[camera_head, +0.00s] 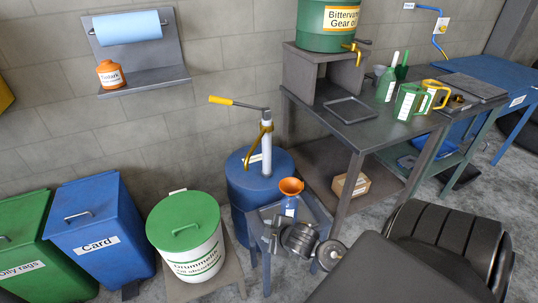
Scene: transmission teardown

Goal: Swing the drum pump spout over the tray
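A blue drum (244,190) stands by the wall with a white pump column (267,135) upright in it. A crank with a yellow grip (221,100) reaches left from the pump's top. The brass spout (257,147) bends down in front of the column, its lower end over the drum's lid area. A grey-blue tray-like stand top (317,212) is right in front of the drum. It bears an orange funnel (291,186), a blue bottle (290,207) and grey metal parts (300,239). The spout's end is left of this top, not over it. Neither gripper shows.
A shallow dark tray (375,119) lies on the bench, near green jugs (407,102) and a green keg (325,32). A green-lidded bucket (184,228) and bins (97,232) stand left. A large black shape (390,270) fills the lower right.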

